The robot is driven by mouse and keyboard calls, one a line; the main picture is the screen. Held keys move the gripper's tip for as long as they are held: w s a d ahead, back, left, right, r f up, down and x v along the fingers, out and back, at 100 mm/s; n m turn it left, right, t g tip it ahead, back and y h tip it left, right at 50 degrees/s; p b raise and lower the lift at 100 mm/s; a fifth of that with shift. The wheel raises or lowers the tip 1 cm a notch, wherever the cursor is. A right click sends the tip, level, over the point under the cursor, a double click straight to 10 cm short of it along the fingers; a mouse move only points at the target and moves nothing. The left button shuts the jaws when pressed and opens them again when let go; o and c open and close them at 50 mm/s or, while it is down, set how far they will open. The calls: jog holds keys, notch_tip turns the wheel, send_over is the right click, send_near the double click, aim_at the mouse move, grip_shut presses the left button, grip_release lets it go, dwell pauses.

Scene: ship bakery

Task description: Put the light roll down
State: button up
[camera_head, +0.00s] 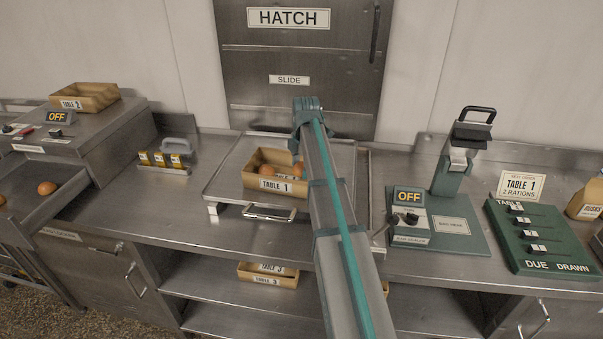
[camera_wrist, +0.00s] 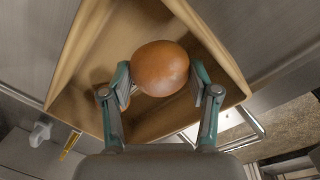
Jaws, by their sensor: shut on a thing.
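My gripper (camera_wrist: 160,82) is shut on a round golden-brown roll (camera_wrist: 160,62), one finger on each side. The roll is over the inside of the cardboard box marked TABLE 1 (camera_head: 275,185), whose walls surround it in the wrist view (camera_wrist: 78,50). I cannot tell whether the roll touches the box floor. Another roll (camera_head: 267,170) lies in the box at the left; in the wrist view it is mostly hidden behind my left finger. In the head view my arm hides most of the gripper and part of the box's right side.
The box stands on a metal tray (camera_head: 228,185) before the closed hatch (camera_head: 296,60). A TABLE 2 box (camera_head: 85,97) is at the far left, above a loose roll (camera_head: 47,188). A sealer (camera_head: 455,165) and green order board (camera_head: 540,240) stand right. TABLE 3 boxes (camera_head: 268,275) are below.

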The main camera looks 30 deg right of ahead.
aim_at(301, 174)
jog(key=shift+w+d+f, duration=0.1)
jog(key=shift+d+f, duration=0.05)
jog(key=shift+f, duration=1.5)
jog(key=shift+f, duration=0.2)
jog(key=o, duration=0.7)
jog(key=shift+o, duration=0.2)
jog(key=shift+r, duration=0.1)
jog(key=r, duration=0.4)
jog(key=s+r+b, duration=0.1)
jog(key=r, duration=0.7)
jog(key=shift+s+b, duration=0.2)
jog(key=shift+b, duration=0.2)
